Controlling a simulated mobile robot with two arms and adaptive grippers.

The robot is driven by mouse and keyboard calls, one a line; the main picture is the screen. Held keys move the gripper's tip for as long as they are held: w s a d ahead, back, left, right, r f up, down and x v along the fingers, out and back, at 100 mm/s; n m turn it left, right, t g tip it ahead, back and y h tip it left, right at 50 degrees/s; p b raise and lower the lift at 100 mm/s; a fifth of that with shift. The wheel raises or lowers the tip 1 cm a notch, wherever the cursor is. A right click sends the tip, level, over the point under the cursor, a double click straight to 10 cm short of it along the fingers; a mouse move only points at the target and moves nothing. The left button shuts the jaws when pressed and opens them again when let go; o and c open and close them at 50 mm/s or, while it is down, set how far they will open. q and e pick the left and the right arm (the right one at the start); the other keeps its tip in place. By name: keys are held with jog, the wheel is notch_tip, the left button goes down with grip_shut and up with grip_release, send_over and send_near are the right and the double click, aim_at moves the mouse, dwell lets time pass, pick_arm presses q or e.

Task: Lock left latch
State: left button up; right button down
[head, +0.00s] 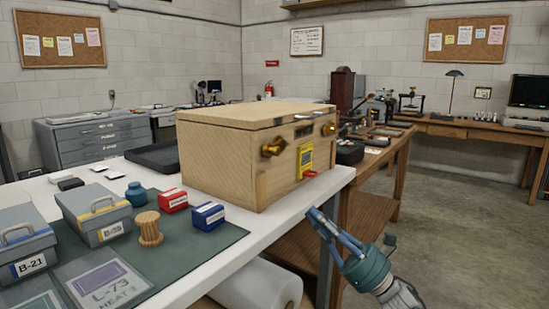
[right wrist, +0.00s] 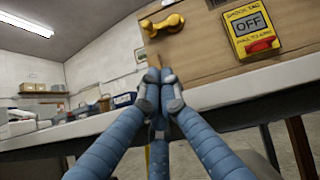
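A closed wooden crate (head: 225,155) stands on the white table. Its front bears a left brass latch (head: 272,147) and a right brass latch (head: 328,129). The left latch also shows in the right wrist view (right wrist: 163,25), turned sideways. Between the latches is a yellow shock tag (head: 305,158) reading OFF, with a red tab below. My right gripper (head: 314,213) is below and in front of the crate, past the table edge. In the right wrist view its blue fingers (right wrist: 159,88) meet at the tips, empty, below the left latch. My left gripper is out of view.
On the green mat (head: 205,250) are grey boxes (head: 95,212), a wooden spool (head: 149,228), and red and blue small boxes (head: 208,216). Floor to the right (head: 460,210) is clear.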

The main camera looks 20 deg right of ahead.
aim_at(271, 153)
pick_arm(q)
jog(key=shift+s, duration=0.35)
pick_arm(e)
jog(key=shift+w+d, duration=0.1)
jog(key=shift+d, duration=0.1)
jog(key=shift+r, duration=0.15)
jog(key=x, duration=1)
jog(key=shift+w+a+r+p, duration=0.1)
jog(key=shift+a+r+p, duration=0.1)
jog(key=shift+p, duration=0.15)
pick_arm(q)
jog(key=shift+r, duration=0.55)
pick_arm(e)
jog(key=shift+a+r, duration=0.1)
jog(key=shift+r, duration=0.75)
jog(key=shift+a+r, duration=0.15)
jog(key=shift+r, duration=0.65)
pick_arm(q)
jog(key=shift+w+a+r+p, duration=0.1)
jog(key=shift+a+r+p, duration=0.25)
jog(key=shift+p, duration=0.3)
pick_arm(e)
jog(key=shift+s+a+r+m+t+h, duration=0.15)
jog(key=shift+m+t+h, duration=0.15)
jog(key=shift+m, duration=0.25)
jog(key=shift+s+r+m+t+h, duration=0.1)
jog(key=shift+m+t+h, duration=0.2)
jog(key=shift+m, duration=0.25)
